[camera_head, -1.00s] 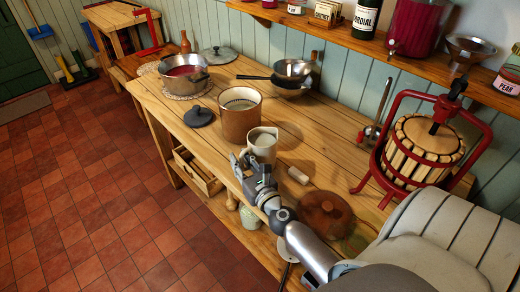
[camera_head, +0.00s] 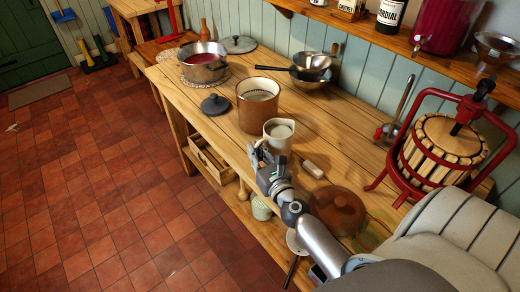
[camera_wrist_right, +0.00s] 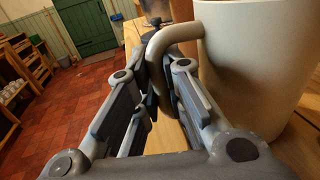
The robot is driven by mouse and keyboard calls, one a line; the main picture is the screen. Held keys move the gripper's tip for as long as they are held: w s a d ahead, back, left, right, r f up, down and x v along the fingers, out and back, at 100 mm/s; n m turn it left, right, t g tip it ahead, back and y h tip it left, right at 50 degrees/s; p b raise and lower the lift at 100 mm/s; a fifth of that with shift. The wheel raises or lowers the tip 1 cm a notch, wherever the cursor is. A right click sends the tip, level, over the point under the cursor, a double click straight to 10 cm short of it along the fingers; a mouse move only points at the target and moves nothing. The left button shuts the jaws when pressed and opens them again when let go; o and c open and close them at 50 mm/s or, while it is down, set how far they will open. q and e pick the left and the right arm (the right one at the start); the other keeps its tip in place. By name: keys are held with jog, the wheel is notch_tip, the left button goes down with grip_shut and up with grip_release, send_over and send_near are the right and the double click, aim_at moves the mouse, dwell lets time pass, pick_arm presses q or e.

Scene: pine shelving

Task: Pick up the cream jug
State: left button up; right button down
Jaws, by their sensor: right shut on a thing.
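The cream jug (camera_head: 279,135) stands upright near the front edge of the wooden bench (camera_head: 212,98), in the middle of the head view. My right gripper (camera_head: 262,158) is at the jug's near left side. In the right wrist view the jug's pale body (camera_wrist_right: 262,62) fills the right side, and its curved handle (camera_wrist_right: 172,42) passes between the fingers of my right gripper (camera_wrist_right: 152,105). The fingers are shut on the handle. I cannot tell whether the jug's base is clear of the bench. My left gripper is not in view.
A tall brown crock (camera_head: 257,105) stands just behind the jug. A dark lid (camera_head: 215,104), a small cork-like cylinder (camera_head: 312,169) and a round brown lid (camera_head: 337,209) lie nearby. A red-framed press (camera_head: 440,147) stands at the right. A shelf (camera_head: 385,38) runs above the bench.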

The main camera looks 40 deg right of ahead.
aim_at(257, 144)
jog(key=shift+r, duration=0.3)
jog(key=shift+r+p, duration=1.45)
jog(key=shift+p, duration=0.05)
jog(key=shift+s+r, duration=0.15)
jog(key=shift+r, duration=0.15)
jog(key=s+a+r+p, duration=0.2)
jog(key=s+r+p, duration=0.1)
jog(key=s+r, duration=0.6)
jog(key=shift+s, duration=2.15)
jog(key=shift+s, duration=0.1)
